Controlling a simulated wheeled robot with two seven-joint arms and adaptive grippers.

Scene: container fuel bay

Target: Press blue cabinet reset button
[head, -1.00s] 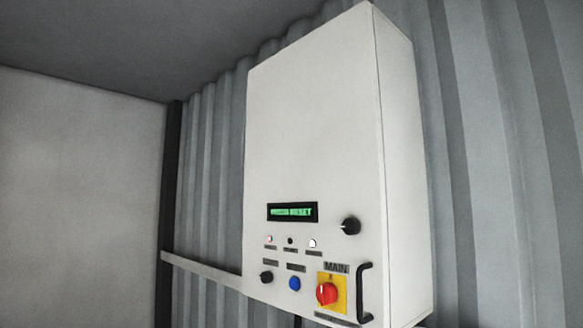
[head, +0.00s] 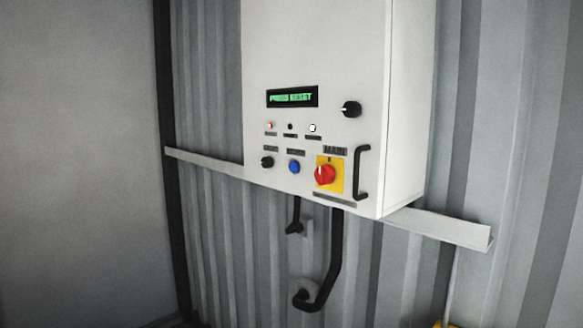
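The white control cabinet (head: 315,50) hangs on the corrugated wall in the head view. Its blue reset button (head: 294,167) sits low on the front face, between a black knob (head: 267,162) on the left and the red main switch (head: 324,174) on its yellow plate on the right. The button is fully visible and nothing touches it. A green-lit display (head: 292,97) above it shows text that ends in what looks like "RESET". Neither of my grippers is in view.
A black handle (head: 361,172) sticks out at the cabinet's right front. Another black knob (head: 351,109) is above it. A pale rail (head: 440,228) runs along the wall behind the cabinet. Black cables (head: 335,250) hang below. The space in front of the cabinet looks clear.

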